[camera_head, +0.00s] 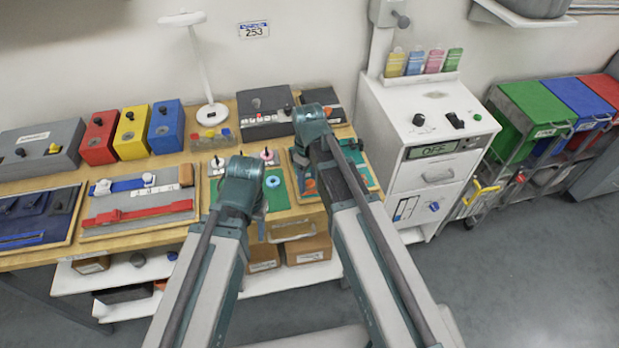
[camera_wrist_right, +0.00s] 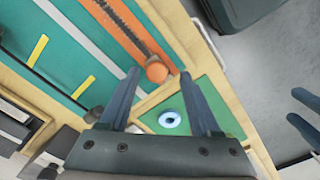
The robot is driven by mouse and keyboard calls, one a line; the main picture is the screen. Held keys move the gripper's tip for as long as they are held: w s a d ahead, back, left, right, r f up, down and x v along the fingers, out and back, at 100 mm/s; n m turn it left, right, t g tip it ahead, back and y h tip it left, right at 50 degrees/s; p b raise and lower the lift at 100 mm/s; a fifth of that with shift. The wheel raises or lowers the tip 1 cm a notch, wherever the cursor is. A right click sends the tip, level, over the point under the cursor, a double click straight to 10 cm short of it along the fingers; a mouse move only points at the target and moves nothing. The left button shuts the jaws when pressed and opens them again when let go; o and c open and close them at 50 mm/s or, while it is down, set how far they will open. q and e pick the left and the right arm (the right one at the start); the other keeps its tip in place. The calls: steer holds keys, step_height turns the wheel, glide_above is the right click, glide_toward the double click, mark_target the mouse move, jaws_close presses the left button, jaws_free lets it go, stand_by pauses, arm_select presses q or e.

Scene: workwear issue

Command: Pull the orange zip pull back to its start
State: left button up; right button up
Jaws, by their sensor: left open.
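The orange zip pull (camera_wrist_right: 157,73) is a round knob at the near end of a dark zip on an orange strip (camera_wrist_right: 118,28), fixed to a teal board (camera_wrist_right: 45,62). In the right wrist view my right gripper (camera_wrist_right: 158,74) is open, its fingertips on either side of the pull, with gaps showing. In the head view my right arm partly hides the teal board (camera_head: 358,176); a bit of orange shows beside it. My left gripper (camera_head: 245,185) is to the left of the right one; two finger shapes show at the right edge of the right wrist view.
A pale blue ring (camera_wrist_right: 171,118) lies on a green patch near the right gripper, also seen in the head view (camera_head: 273,181). Boards with red and blue strips (camera_head: 140,212) lie left. Coloured boxes (camera_head: 132,133) stand behind. A white cabinet (camera_head: 425,125) stands right of the table.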

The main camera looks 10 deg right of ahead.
mark_target(309, 183)
step_height(309, 183, up, 14)
steer(key=p, duration=1.4)
steer(key=shift+f, duration=0.15)
steer(key=s+a+f+m+b, duration=0.2)
steer(key=s+f+b, duration=0.1)
steer(key=s, duration=0.4)
steer(key=s+a+f+m+h+b, duration=0.1)
steer(key=s+a+f+m+b, duration=0.2)
steer(key=s, duration=0.4)
steer(key=shift+f+m+b, duration=0.15)
steer(key=shift+m+b, duration=0.15)
steer(key=shift+b, duration=0.05)
steer(key=shift+s, duration=0.1)
